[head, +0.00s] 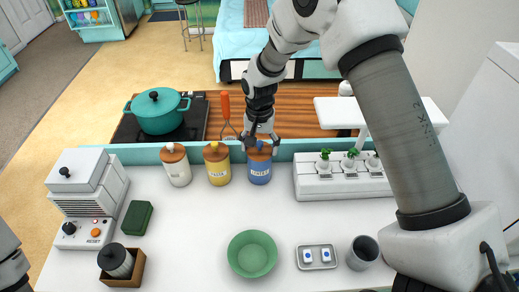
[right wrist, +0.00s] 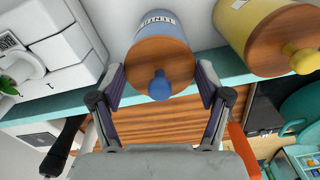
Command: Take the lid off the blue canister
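The blue canister (head: 260,173) stands upright on the white counter near its far edge. Its wooden lid (head: 258,154) with a blue knob is on it. My right gripper (head: 263,141) is just above the lid, coming down from the far side. In the right wrist view the gripper (right wrist: 161,72) is open, with one finger on each side of the lid (right wrist: 160,58) and the blue knob (right wrist: 159,86) between the fingers. I cannot tell whether a finger touches the lid. My left gripper is not in view.
A yellow canister (head: 217,170) and a white canister (head: 178,172) stand close by on the left. A white planter box (head: 330,186) is on the right. A green bowl (head: 252,262) sits nearer on the counter. The counter between is clear.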

